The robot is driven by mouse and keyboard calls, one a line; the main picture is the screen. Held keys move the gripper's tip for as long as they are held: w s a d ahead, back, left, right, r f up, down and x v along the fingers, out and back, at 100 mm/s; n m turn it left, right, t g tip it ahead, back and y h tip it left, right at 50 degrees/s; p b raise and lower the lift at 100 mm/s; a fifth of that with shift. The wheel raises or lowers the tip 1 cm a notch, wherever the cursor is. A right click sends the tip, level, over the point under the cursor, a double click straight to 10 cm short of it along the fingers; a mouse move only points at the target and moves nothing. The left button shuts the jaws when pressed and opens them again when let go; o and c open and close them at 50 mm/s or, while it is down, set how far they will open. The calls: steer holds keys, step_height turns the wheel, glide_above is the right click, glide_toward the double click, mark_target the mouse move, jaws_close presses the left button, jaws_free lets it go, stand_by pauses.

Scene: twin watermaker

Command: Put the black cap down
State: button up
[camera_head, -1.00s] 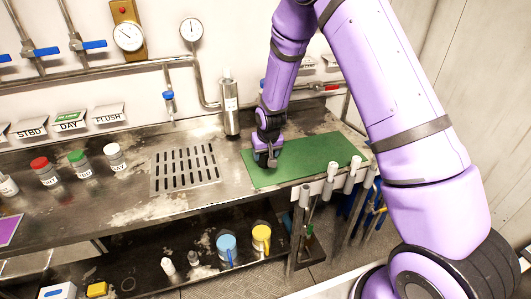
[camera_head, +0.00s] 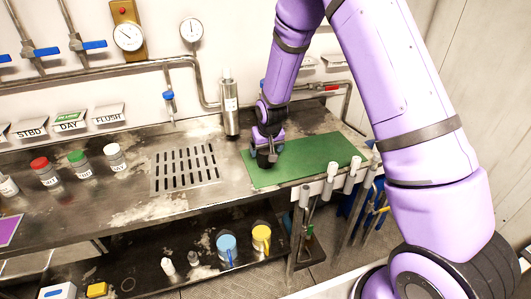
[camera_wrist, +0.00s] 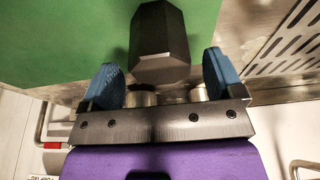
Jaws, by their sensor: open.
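The black cap (camera_wrist: 160,45) is a dark, faceted block in the wrist view, at the green mat (camera_wrist: 60,40). My gripper (camera_wrist: 164,78) is open, with one blue finger pad on each side of the cap and a visible gap on both sides. In the head view my gripper (camera_head: 268,151) points down over the left end of the green mat (camera_head: 310,160). The cap is small and dark there and hard to separate from the fingers. Its contact with the mat is hard to make out.
A slotted drain plate (camera_head: 185,168) lies left of the mat. A metal cylinder (camera_head: 230,108) stands behind it. Jars with red (camera_head: 46,173), green (camera_head: 80,164) and white (camera_head: 114,158) lids stand farther left. White pipe ends (camera_head: 330,181) line the bench's front edge.

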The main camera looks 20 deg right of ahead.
steer(key=v, duration=0.9)
steer(key=shift+r, duration=0.25)
steer(key=s+d+r+t, duration=0.1)
steer(key=s+d+r, duration=0.1)
steer(key=s+r, duration=0.65)
steer(key=s+d+r, duration=0.2)
steer(key=s+r, duration=0.4)
steer(key=r, duration=0.5)
steer(key=s+d+r, duration=0.1)
steer(key=s+r, duration=0.2)
steer(key=s, duration=0.7)
steer(key=s+d+r+t, duration=0.1)
steer(key=s+r, duration=0.2)
steer(key=s, duration=0.7)
steer(key=shift+d+r, duration=0.35)
steer(key=shift+r, duration=0.05)
